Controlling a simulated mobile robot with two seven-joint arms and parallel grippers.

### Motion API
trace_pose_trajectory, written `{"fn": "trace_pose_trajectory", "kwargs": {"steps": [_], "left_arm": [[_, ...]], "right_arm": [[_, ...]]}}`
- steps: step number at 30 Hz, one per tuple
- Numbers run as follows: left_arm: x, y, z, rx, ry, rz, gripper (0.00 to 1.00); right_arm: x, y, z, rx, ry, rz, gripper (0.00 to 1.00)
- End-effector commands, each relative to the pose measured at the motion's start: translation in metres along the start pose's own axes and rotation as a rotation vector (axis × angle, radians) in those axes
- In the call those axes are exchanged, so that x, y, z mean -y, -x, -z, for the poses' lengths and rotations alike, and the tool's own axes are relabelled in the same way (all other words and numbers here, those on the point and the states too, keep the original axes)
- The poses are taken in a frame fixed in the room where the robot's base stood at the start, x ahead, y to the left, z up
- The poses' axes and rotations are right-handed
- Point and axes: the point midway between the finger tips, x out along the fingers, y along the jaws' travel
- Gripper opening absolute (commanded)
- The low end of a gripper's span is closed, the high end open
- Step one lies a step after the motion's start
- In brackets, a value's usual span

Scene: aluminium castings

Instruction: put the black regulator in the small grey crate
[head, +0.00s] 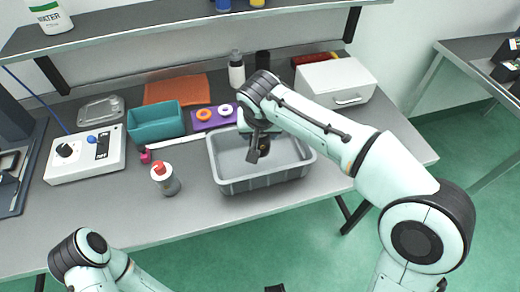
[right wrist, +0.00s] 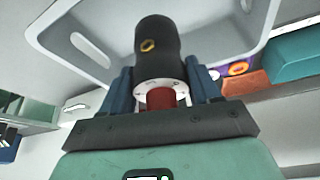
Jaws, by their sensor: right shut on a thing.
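The black regulator (right wrist: 160,45) is a dark cylinder with a pale end ring and a small brass-coloured port. My right gripper (right wrist: 163,88) is shut on it, one blue finger on each side. In the head view the right gripper (head: 259,142) is over the small grey crate (head: 265,184), and a dark part of the regulator (head: 264,160) shows below it. The crate's rim also shows in the right wrist view (right wrist: 62,62). The visible crate floor looks bare. My left arm is at the bottom left; only a dark tip, perhaps its gripper (head: 275,288), shows at the bottom edge.
A white box (head: 335,82) is behind right. A shelf (head: 180,22) runs above the back. The table's front left is clear.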

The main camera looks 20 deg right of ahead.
Motion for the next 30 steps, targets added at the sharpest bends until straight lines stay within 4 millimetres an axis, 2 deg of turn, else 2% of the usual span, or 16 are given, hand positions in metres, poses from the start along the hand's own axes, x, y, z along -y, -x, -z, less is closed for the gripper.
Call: {"fn": "trace_pose_trajectory", "kwargs": {"steps": [14, 27, 28, 30], "left_arm": [[0.004, -0.01, 0.0, 0.003, 0.001, 0.001, 0.48], [0.005, -0.013, 0.0, 0.002, 0.001, 0.001, 0.48], [0.004, -0.013, 0.0, 0.002, 0.001, 0.001, 0.48], [0.004, -0.012, 0.0, 0.002, 0.001, 0.001, 0.48]], "right_arm": [[0.0, -0.053, -0.022, 0.0, -0.001, 0.0, 0.2], [0.0, -0.059, -0.024, -0.002, -0.001, 0.002, 0.2], [0.0, -0.059, -0.025, 0.0, -0.001, 0.001, 0.68], [0.0, -0.059, -0.024, 0.0, -0.001, 0.001, 0.87]]}}
